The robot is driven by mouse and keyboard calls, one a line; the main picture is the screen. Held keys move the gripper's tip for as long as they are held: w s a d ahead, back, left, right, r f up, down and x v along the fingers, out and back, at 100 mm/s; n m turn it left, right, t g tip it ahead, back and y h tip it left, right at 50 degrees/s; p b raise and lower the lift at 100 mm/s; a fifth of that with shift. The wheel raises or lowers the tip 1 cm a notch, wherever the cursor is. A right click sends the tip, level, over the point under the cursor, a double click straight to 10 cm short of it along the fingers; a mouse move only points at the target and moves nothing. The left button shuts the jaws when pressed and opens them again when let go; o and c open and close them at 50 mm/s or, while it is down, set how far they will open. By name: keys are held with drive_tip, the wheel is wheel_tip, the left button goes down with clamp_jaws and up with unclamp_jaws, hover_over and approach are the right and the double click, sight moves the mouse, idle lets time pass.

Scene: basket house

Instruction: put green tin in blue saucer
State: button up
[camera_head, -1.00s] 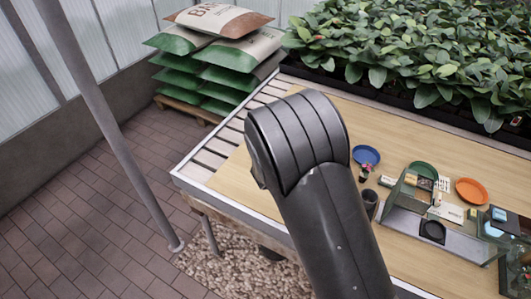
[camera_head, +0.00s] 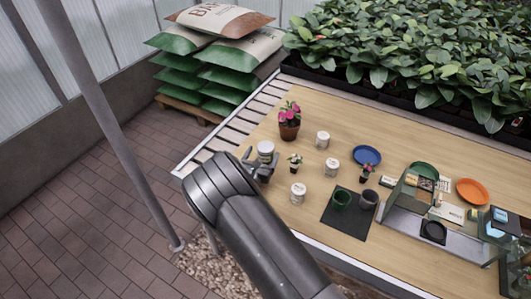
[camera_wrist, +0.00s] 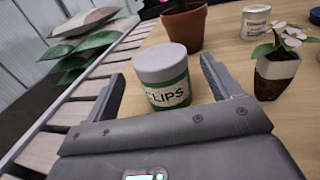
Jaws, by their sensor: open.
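The green tin (camera_wrist: 166,82) has a pale grey lid and a label reading CLIPS, and it stands upright on the table. In the head view the tin (camera_head: 265,148) shows mostly its lid, with its lower part behind my gripper. My gripper (camera_head: 262,164) is open at the tin. In the wrist view the fingers of my gripper (camera_wrist: 161,80) are spread to either side of the tin, with a gap at each side. The blue saucer (camera_head: 367,155) lies empty on the table to the right of the tin in the head view.
A potted pink flower (camera_head: 289,120) stands close behind the tin, and a small potted plant (camera_head: 295,162) stands to its right. Several white-lidded tins are spread between the tin and the saucer. A dark mat (camera_head: 343,222) holds two cups. An orange saucer (camera_head: 471,191) lies farther right.

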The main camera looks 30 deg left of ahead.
sight(267, 144)
drive_tip(key=w, duration=0.5)
drive_tip(key=shift+w+a, duration=0.15)
drive_tip(key=shift+a, duration=0.25)
drive_tip(key=c, duration=1.2)
drive_tip(key=shift+r, duration=0.15)
drive_tip(key=shift+c, duration=0.2)
